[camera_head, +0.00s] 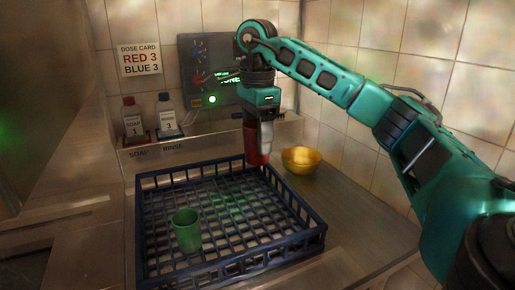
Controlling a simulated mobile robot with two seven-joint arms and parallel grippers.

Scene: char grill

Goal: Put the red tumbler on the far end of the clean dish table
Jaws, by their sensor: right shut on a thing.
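The red tumbler (250,141) hangs in my right gripper (264,132), above the back right part of the blue dish rack. The gripper points down and is shut on it, and its fingers hide part of the tumbler. The rack stands on the metal dish table (368,205), whose bare surface shows to the right of the rack. My left gripper is not in view.
The blue rack (312,237) holds a green tumbler (187,232). A gold bowl (301,160) sits on the table behind the rack's right side. Soap (133,121) and rinse (166,117) bottles stand on a ledge at the back left, below a dose card (140,59). Tiled walls close the back and right.

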